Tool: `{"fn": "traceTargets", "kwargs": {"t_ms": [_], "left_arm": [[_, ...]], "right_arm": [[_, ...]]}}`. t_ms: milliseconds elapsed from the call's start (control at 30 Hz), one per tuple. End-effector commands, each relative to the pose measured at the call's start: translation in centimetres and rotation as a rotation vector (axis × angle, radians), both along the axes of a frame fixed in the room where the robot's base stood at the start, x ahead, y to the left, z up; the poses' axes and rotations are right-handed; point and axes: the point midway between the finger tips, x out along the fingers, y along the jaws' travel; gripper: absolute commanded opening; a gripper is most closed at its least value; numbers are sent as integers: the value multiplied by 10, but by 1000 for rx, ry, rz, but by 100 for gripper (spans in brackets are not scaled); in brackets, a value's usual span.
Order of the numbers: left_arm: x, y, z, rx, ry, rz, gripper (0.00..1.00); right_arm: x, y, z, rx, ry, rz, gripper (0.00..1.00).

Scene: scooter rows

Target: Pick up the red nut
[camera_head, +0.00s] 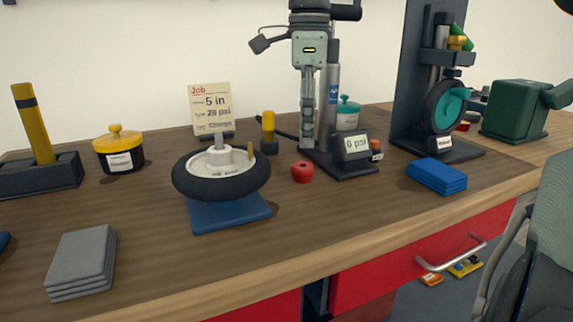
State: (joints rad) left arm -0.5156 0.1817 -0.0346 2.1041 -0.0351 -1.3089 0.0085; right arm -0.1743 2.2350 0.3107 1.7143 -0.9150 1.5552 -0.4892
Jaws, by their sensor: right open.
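The red nut (302,172) sits on the wooden bench, right of the scooter wheel and in front of the pump. It is small and rounded with a dimple in its top. My right gripper (307,142) points down from the top of the view, its fingers seen edge-on in front of the pump. It is open and empty, with its fingertips a little above the nut in the picture. The depth gap between them is hard to judge. My left gripper is not in view.
The wheel (205,190) rests over a blue mat (226,212) left of the nut. The pump (333,105) and its 0 psi gauge (352,146) stand close behind and right. Blue pads (437,176) lie farther right. Bench in front of the nut is clear.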

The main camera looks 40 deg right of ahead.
Motion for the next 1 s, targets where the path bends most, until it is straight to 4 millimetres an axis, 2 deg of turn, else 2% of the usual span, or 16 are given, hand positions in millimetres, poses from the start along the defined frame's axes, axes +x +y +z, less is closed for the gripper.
{"fn": "traceTargets", "kwargs": {"t_ms": [200, 500, 800, 833, 1000], "left_arm": [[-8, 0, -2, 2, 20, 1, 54], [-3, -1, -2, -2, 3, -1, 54], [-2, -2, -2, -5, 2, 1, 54], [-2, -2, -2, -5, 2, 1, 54], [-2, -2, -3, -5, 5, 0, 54]], "right_arm": [[1, 0, -26, 2, 4, 0, 60], [8, -1, -67, 3, 3, 0, 60], [9, -1, -73, 2, -1, -2, 60], [9, -1, -73, 2, -1, -2, 59], [9, -1, -73, 1, 0, -2, 38]]}}
